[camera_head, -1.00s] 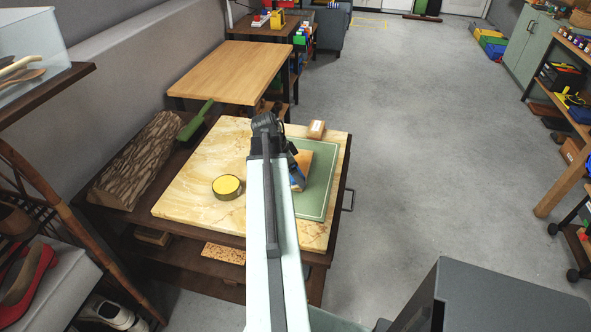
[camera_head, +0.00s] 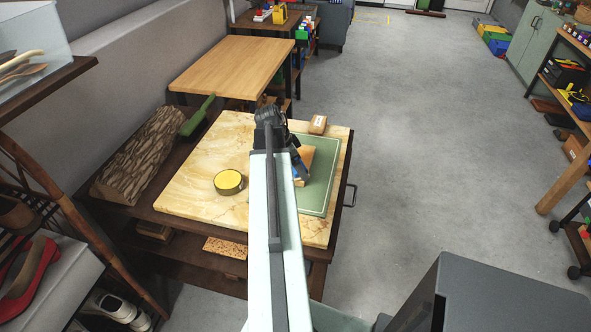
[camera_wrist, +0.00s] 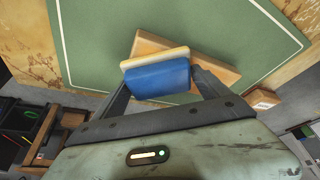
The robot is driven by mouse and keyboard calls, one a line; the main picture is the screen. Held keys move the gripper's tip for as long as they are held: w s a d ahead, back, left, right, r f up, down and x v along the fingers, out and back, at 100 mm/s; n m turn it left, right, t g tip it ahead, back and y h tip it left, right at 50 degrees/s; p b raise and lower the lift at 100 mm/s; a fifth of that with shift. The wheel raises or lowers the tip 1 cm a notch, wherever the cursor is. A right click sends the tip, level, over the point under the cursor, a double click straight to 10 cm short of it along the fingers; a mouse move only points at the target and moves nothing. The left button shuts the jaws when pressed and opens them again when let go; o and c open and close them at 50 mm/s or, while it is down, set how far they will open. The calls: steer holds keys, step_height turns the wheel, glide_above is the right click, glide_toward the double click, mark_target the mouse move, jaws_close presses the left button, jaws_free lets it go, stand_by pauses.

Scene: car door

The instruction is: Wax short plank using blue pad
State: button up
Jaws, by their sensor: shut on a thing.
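The short plank (camera_wrist: 213,67) is a light brown board lying at an angle on the green mat (camera_wrist: 100,40); in the head view the plank (camera_head: 308,156) is partly hidden by my arm. My gripper (camera_wrist: 160,82) is shut on the blue pad (camera_wrist: 158,81), which has a pale yellowish layer on its far side. The pad overlaps the plank in the wrist view; I cannot tell whether they touch. In the head view my gripper (camera_head: 299,168) is over the mat and mostly hidden. A round tin (camera_head: 229,182) with yellow contents stands on the marble-topped table left of my arm.
A small brown block (camera_head: 317,124) sits at the table's far edge, also seen beside the mat in the wrist view (camera_wrist: 262,98). A log (camera_head: 141,155) and a green-handled tool (camera_head: 198,116) lie left of the marble top (camera_head: 205,160). Open floor lies right.

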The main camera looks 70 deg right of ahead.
mark_target(307, 146)
steer(key=shift+w+d, duration=0.2)
steer(key=shift+d, duration=1.05)
steer(key=shift+w+d, duration=0.2)
steer(key=shift+d, duration=1.1)
steer(key=shift+w+d, duration=0.2)
steer(key=shift+d, duration=1.05)
steer(key=shift+d, duration=0.1)
steer(key=d, duration=0.3)
steer(key=shift+w+d+f, duration=0.1)
steer(key=shift+w, duration=0.25)
steer(key=shift+w+d, duration=0.15)
steer(key=shift+d, duration=0.85)
steer(key=shift+w+d, duration=0.1)
steer(key=shift+d, duration=0.9)
step_height(307, 146, up, 6)
steer(key=p, duration=0.6)
